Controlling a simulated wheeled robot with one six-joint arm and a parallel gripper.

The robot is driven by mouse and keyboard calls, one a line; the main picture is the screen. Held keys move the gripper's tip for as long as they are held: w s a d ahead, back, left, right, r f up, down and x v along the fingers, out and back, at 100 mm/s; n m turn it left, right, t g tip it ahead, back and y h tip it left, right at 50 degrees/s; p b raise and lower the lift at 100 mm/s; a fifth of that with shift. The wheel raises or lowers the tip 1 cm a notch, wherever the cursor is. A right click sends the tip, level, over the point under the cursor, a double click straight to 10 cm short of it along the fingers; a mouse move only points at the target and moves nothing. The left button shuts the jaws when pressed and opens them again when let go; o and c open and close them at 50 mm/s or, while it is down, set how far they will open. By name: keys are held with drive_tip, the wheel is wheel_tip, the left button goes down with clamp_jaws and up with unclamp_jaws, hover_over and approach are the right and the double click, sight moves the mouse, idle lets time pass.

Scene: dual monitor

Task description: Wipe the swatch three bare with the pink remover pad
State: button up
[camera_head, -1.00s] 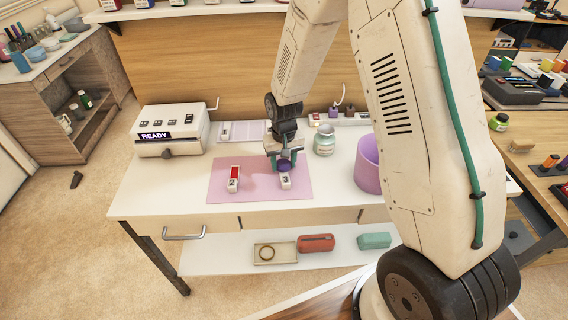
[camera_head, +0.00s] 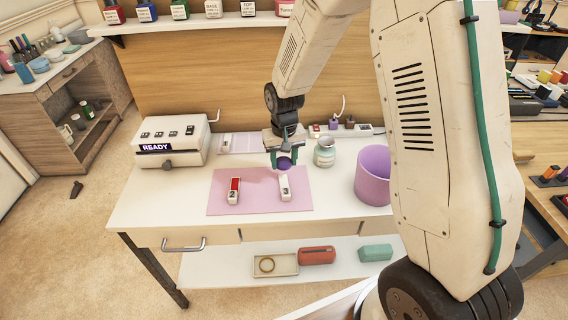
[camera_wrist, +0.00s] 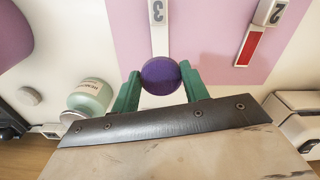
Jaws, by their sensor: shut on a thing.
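My gripper (camera_head: 285,158) is shut on a round, dark purple pad (camera_wrist: 161,76), held between its green fingers. The pad looks purple rather than pink. Swatch three (camera_head: 285,188) is a white strip marked 3, lying on the pink mat (camera_head: 258,204). Its visible face looks white, with no colour seen. In the wrist view swatch three (camera_wrist: 159,35) lies just beyond the pad, which hides its near end. The pad appears raised above the mat at the swatch's far end. Swatch two (camera_head: 234,188), with a red face, lies to the left.
A remover jar (camera_head: 325,153) stands right of my gripper, and a purple bin (camera_head: 373,178) further right. A white machine reading READY (camera_head: 172,142) stands at the left. A wall shelf (camera_head: 200,22) with bottles is above. The mat's front part is clear.

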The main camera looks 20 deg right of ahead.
drive_tip(key=shift+r, duration=1.45)
